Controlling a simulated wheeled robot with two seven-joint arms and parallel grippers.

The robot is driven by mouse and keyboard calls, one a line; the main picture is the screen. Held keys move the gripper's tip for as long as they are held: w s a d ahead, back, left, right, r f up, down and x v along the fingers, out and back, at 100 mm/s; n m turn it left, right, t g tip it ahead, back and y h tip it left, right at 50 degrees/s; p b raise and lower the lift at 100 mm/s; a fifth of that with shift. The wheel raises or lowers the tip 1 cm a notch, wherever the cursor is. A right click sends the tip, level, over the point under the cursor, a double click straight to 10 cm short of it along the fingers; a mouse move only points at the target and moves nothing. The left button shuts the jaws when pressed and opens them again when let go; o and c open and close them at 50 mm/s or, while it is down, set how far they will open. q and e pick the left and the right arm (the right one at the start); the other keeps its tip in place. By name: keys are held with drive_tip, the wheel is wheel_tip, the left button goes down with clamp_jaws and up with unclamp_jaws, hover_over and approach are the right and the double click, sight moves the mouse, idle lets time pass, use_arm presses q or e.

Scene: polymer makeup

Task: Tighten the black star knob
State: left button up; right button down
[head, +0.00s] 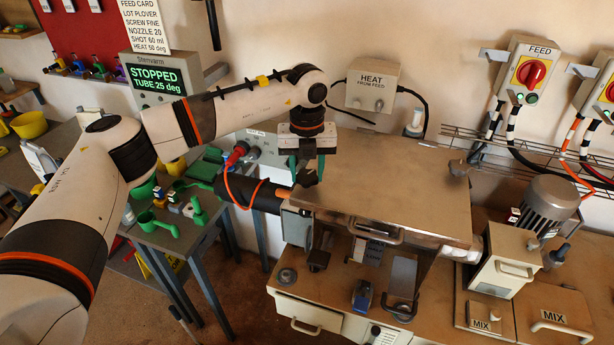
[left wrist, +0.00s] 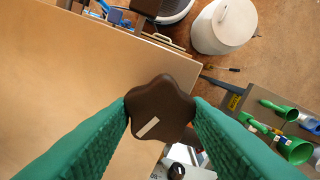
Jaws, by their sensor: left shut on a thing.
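The black star knob (left wrist: 160,108) shows in the left wrist view between the two green fingers, with a pale stripe on its top. In the head view the knob (head: 307,178) is a dark shape at the back left corner of the metal-topped machine (head: 395,190). My left gripper (head: 307,168) points down from above and is shut on the knob; its fingers (left wrist: 160,112) touch both sides of it. The knob's stem is hidden below it. My right gripper is not in view.
A dark barrel with an orange cable (head: 238,192) lies left of the knob. The HEAT box (head: 372,86) is on the wall behind. A side table (head: 170,235) with green scoops stands left. A mixer motor (head: 548,205) stands right. The machine's top is clear.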

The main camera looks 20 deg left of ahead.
use_arm(q)
drive_tip(key=m+b, duration=0.2)
drive_tip(key=shift+f+m+b, duration=0.2)
drive_tip(key=shift+m+b, duration=0.15)
drive_tip(key=shift+m, duration=0.05)
drive_tip(key=m+b, duration=0.2)
drive_tip(key=m, duration=0.1)
drive_tip(key=shift+m+b, duration=0.3)
drive_tip(key=m+b, duration=0.1)
drive_tip(key=m, duration=0.1)
drive_tip(key=shift+r+m, duration=0.1)
drive_tip(key=shift+m, duration=0.3)
drive_tip(key=m+b, duration=0.1)
drive_tip(key=m, duration=0.2)
drive_tip(key=shift+r+b, duration=0.1)
drive_tip(key=shift+b, duration=0.25)
drive_tip(key=m, duration=0.4)
drive_tip(key=shift+b, duration=0.35)
drive_tip(key=m, duration=0.4)
drive_tip(key=shift+r+m, duration=0.1)
drive_tip(key=shift+m, duration=0.2)
drive_tip(key=m, duration=0.4)
drive_tip(key=shift+m, duration=0.3)
drive_tip(key=m, duration=0.4)
drive_tip(key=shift+m, duration=0.3)
